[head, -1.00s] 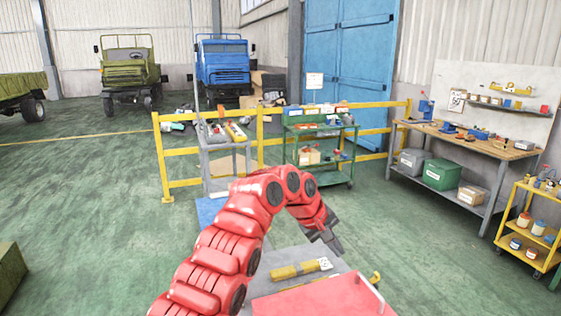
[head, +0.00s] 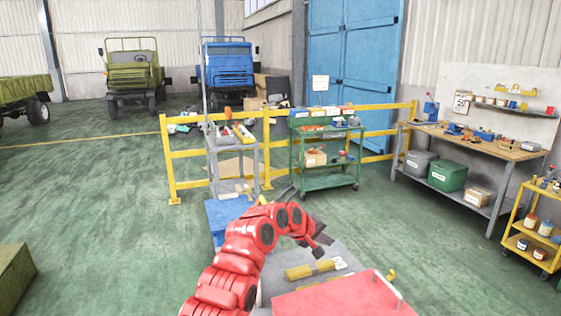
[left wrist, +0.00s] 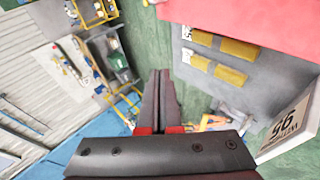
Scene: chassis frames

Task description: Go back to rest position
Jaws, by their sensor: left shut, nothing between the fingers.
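My left arm is red and reaches in from the bottom of the head view. My left gripper (head: 322,246) is dark and shut, with nothing between its fingers. It is in the air above the grey surface (head: 335,255) that holds a yellow part with a white label (head: 312,268). In the left wrist view its fingers (left wrist: 158,95) lie close together, and yellow parts (left wrist: 215,60) show on a grey surface beyond them. My right gripper does not show in either view.
A red panel (head: 340,300) with a handle is at the bottom. A yellow railing (head: 190,153), a grey cart (head: 235,165) and a green cart (head: 325,182) stand ahead. A workbench (head: 480,145) and a yellow trolley (head: 535,225) are at right.

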